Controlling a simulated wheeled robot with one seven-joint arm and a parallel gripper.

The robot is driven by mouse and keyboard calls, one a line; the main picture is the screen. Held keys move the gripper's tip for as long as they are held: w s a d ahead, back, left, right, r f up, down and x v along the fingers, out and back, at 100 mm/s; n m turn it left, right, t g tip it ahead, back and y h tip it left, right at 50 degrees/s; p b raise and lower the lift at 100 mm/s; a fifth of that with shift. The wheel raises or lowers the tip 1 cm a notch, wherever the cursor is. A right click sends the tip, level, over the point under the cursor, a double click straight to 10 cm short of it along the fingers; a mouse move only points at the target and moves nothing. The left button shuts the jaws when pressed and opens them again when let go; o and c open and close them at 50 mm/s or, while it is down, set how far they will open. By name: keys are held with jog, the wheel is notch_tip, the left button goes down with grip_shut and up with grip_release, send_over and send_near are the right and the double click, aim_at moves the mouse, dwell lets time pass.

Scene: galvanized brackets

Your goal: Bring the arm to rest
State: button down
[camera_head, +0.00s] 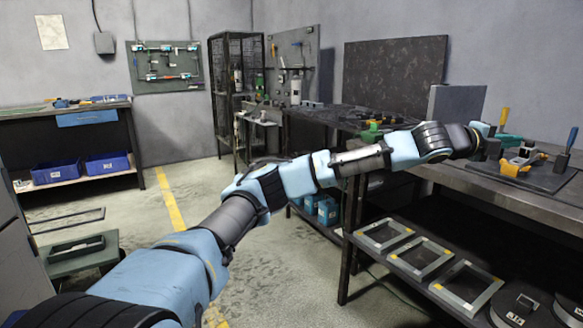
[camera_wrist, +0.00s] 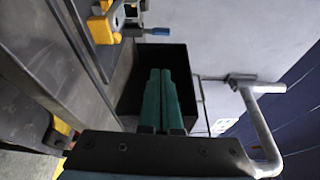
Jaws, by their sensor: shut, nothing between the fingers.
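My gripper (camera_wrist: 160,76) shows in the wrist view as two teal fingers lying side by side, shut with nothing between them. Past the fingertips is a dark open box-like shape (camera_wrist: 182,60). In the head view my blue and black arm reaches out to the right, and its end is over the metal workbench (camera_head: 545,203) at the right. The fingers are small there and partly hidden by the wrist, so their exact height above the bench cannot be told.
A dark plate with yellow clamps (camera_head: 516,162) and a yellow-handled tool (camera_head: 504,118) are close to the arm's end. A grey upright panel (camera_head: 456,108) stands behind. Framed metal pieces (camera_head: 420,257) lie on the lower shelf. The floor (camera_head: 285,262) left of the bench is open.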

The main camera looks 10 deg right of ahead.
jog(key=s+a+f+m+g+y, duration=0.2)
jog(key=s+f+m+g, duration=0.1)
jog(key=s+m, duration=0.6)
jog(key=s+a+f+m+y, duration=0.1)
jog(key=a+f+m+y, duration=0.1)
jog(key=a+f+m, duration=0.6)
jog(key=w+a+f+m+t+y, duration=0.2)
jog(key=w+a+f+m+y, duration=0.35)
jog(key=a, duration=0.55)
jog(key=w+a+f+m+t+y, duration=0.1)
jog(key=w+a+f+m+y, duration=0.1)
jog(key=w+a+f+m, duration=0.55)
jog(key=w+a+r+m+t+y, duration=0.1)
jog(key=w+a+m+y, duration=0.1)
jog(key=a, duration=1.1)
jog(key=w+a+m+t+y, duration=0.1)
jog(key=w+a+m+y, duration=0.1)
jog(key=a, duration=1)
jog(key=s+a+r+m+y, duration=0.1)
jog(key=s+a+r, duration=0.1)
jog(key=a, duration=0.7)
jog(key=s+a+r+m+y, duration=0.1)
jog(key=s+a+r, duration=0.15)
jog(key=a, duration=0.55)
notch_tip(320, 180, up, 15)
jog(key=p, duration=1.4)
jog(key=shift+w+a+p, duration=0.15)
jog(key=shift+w+p, duration=0.2)
jog(key=shift+w, duration=0.1)
